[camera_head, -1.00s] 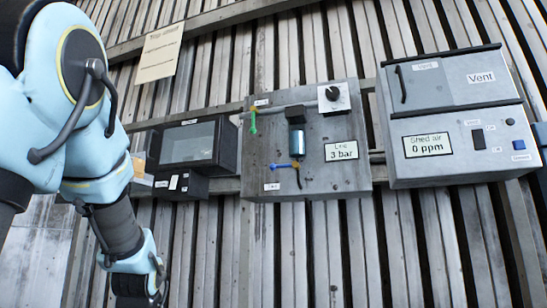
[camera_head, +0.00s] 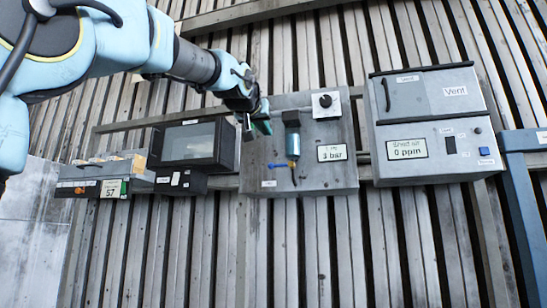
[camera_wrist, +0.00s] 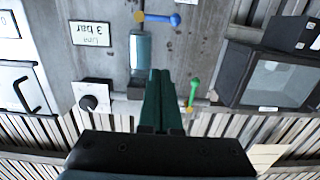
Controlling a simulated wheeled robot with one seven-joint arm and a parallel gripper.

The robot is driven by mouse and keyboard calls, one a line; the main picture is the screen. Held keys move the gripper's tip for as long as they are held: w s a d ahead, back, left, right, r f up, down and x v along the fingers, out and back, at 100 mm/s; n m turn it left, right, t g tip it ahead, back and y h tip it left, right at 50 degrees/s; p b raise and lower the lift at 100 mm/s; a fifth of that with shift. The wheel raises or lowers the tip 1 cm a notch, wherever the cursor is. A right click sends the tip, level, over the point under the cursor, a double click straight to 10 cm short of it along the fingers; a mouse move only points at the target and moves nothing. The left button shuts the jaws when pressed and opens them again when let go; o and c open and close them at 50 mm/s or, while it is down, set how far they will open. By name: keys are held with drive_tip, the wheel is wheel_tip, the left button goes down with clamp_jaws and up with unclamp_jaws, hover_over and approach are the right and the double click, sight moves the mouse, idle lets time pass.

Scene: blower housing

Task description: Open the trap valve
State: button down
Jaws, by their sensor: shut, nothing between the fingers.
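A grey panel (camera_head: 330,182) on the slatted wall carries two small lever valves; their labels are too small to read. The blue lever (camera_head: 278,164) lies sideways below a blue cylinder (camera_head: 293,145), and shows at the top of the wrist view (camera_wrist: 163,19). The green lever (camera_wrist: 193,92) is beside my fingers in the wrist view and mostly covered by my gripper in the head view. I cannot tell by label which valve is the trap valve. My gripper (camera_head: 263,118) has its green fingers together and empty, in front of the panel's upper left. They also show in the wrist view (camera_wrist: 160,75).
The panel also has a black knob (camera_head: 325,101) and a "3 bar" display (camera_head: 331,153). A dark screen box (camera_head: 190,142) stands left. A vent cabinet (camera_head: 425,120) reading "0 ppm" is right. A low shelf unit (camera_head: 100,180) is far left.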

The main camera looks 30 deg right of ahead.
drive_tip(key=shift+w, duration=0.1)
drive_tip(key=w+d+f+p, duration=0.4)
drive_tip(key=w+d+p, duration=0.1)
drive_tip(key=w+d, duration=0.2)
drive_tip(key=shift+w+d+f, duration=0.15)
drive_tip(key=shift+w+f, duration=0.1)
drive_tip(key=shift+w, duration=0.15)
idle(0.3)
